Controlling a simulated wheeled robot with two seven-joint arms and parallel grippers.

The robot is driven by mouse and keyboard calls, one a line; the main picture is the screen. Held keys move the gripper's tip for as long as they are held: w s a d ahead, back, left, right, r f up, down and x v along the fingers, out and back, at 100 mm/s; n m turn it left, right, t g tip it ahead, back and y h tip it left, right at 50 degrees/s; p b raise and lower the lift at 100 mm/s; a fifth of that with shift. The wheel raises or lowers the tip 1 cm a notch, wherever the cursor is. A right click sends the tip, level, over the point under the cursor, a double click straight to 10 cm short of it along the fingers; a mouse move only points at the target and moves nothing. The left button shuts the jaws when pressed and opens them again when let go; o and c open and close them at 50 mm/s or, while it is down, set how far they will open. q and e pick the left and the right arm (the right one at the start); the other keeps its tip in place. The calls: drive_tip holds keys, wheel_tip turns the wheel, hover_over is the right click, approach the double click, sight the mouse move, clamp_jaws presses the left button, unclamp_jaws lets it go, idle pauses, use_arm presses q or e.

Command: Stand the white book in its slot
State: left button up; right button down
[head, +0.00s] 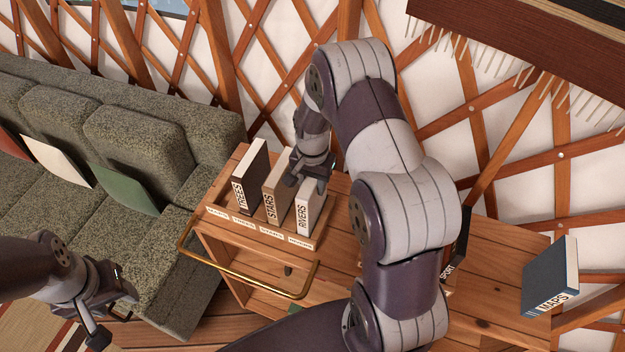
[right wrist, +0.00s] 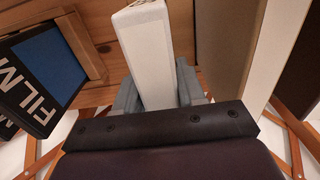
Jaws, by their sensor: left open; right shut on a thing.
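The white book (head: 307,213), lettered RIVERS, is upright at the right end of the row on the wooden cart, behind the rightmost front labels. My right gripper (head: 312,178) is shut on its upper part from above. In the right wrist view the white book (right wrist: 151,55) sits between the grey fingers (right wrist: 158,88). Whether its base rests on the slot floor is hidden. The tan STARS book (head: 275,190) stands to its left, and the dark TREES book (head: 250,175) beyond that. My left gripper (head: 115,292) is open and empty, low at the left.
The cart (head: 240,240) has a brass handle (head: 250,272) in front. A FILM book (right wrist: 40,80) is near the white book in the right wrist view. A blue MAPS book (head: 551,278) stands at right, and a SPORT book (head: 455,250) is partly behind my arm. A green sofa (head: 130,140) is at left.

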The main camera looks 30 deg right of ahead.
drive_tip(key=shift+f, duration=0.15)
drive_tip(key=c, duration=0.7)
unclamp_jaws()
